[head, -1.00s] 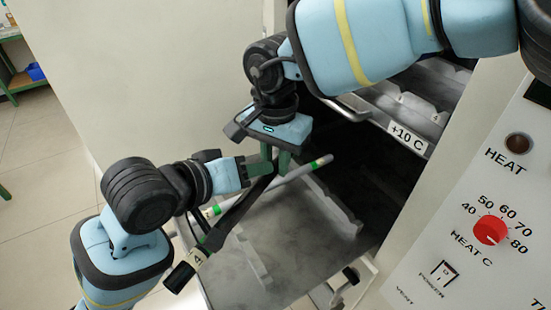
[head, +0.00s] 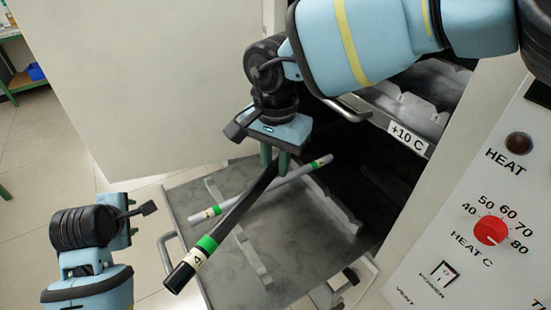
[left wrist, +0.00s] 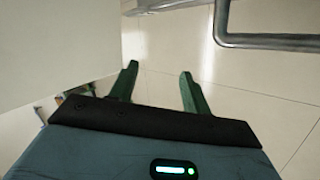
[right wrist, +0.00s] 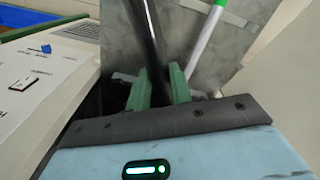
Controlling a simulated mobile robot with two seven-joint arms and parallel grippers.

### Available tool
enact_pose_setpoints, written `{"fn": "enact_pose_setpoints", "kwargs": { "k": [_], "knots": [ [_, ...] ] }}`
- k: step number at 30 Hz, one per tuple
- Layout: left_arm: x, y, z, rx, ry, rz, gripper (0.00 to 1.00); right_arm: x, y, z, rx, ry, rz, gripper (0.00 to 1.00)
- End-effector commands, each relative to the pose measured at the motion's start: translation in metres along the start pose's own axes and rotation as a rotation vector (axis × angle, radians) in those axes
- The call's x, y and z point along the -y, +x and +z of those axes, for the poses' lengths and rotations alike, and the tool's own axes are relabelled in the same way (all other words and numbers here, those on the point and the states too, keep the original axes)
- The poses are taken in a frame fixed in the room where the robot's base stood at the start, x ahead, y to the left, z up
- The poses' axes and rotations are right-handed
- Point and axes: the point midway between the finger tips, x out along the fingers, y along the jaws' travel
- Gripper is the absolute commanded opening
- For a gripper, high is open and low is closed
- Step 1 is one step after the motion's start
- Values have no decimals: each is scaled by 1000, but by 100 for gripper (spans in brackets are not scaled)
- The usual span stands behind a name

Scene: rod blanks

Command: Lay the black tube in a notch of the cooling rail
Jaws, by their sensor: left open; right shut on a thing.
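My right gripper (head: 273,162) is shut on the black tube (head: 234,220) near its upper end. In the right wrist view the tube (right wrist: 150,40) rises from between the fingers (right wrist: 158,85). Two notched rails, a left one (head: 243,240) and a right one (head: 335,200), stand on the tray. A grey-white tube (head: 282,178) with green bands lies across them. My left gripper (head: 133,212) is left of the tray; its fingers (left wrist: 158,90) are open and empty.
The metal tray (head: 300,250) has a side handle (head: 168,250). Behind it, a shelf labelled +10 C (head: 407,137) holds more notched rails (head: 400,102). A control panel (head: 470,250) is at right, a large pale panel (head: 150,80) at left. The tray's front part is bare.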

Motion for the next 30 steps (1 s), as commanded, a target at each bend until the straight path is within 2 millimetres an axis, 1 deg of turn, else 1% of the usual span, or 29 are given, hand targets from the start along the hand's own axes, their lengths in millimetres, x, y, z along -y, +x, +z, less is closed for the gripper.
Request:
{"fn": "enact_pose_setpoints", "kwargs": {
  "k": [1,2,3,5,6,8,9,11,12,14,15,18,21,24,27,30],
  "knots": [
    [27,9,1,-20,84,-50,48,0,0,0,0,0,0,0],
    [40,12,2,-29,134,-74,48,0,0,0,0,0,0,0],
    [58,17,3,-38,199,-107,48,0,0,0,0,0,0,0],
    [86,22,5,-47,298,-152,48,0,0,0,0,0,0,0],
    [104,25,7,-49,364,-183,48,0,0,0,0,0,0,0],
    [132,28,9,-48,468,-224,48,0,0,0,0,0,0,0],
    [151,30,10,-42,538,-249,48,0,0,0,0,0,0,0],
    [179,31,13,-26,652,-280,48,0,0,0,0,0,0,0],
    [197,32,16,-9,732,-294,48,0,0,0,0,0,-1,0],
    [225,33,22,29,862,-300,48,0,0,0,0,0,0,0],
    [244,34,26,62,957,-292,48,0,0,0,0,0,0,0],
    [284,34,44,161,1202,-216,48,0,0,0,0,0,0,0],
    [310,32,61,233,1396,-93,48,0,0,0,0,0,0,0],
    [328,27,76,271,1552,41,48,0,0,0,0,0,-1,0],
    [340,20,87,277,1671,161,48,0,0,0,-1,0,-1,0],
    [349,12,94,266,1754,255,48,0,0,0,0,0,-1,0]
  ]
}}
